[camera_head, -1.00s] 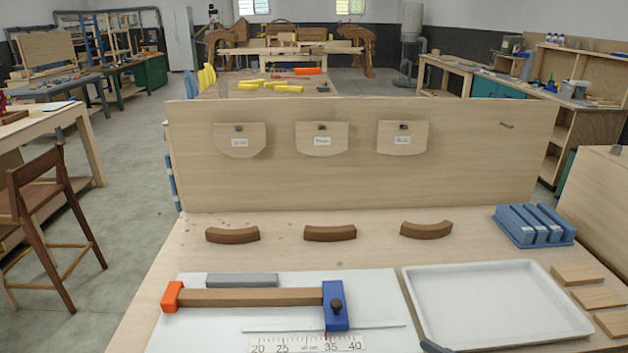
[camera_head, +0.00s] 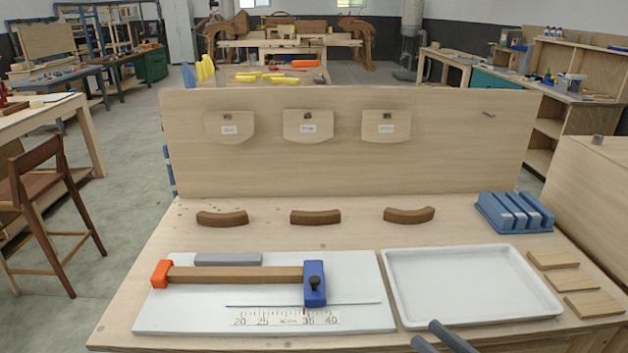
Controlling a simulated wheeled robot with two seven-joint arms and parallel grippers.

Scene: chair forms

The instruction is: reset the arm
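My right gripper (camera_head: 438,339) shows at the bottom edge, just in front of the white tray (camera_head: 470,317). Two dark grey fingers reach in from below, set apart with a gap between them, and nothing shows between them. The rest of the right arm is out of frame. My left gripper and arm are not in view.
A white board (camera_head: 170,320) holds a wooden bar (camera_head: 235,275) with an orange end (camera_head: 160,274), a blue slider (camera_head: 315,283) and a ruler. Three curved brown pieces (camera_head: 315,217) lie behind. A blue rack (camera_head: 514,212) and wooden blocks (camera_head: 553,259) are right. An upright panel (camera_head: 350,165) stands behind.

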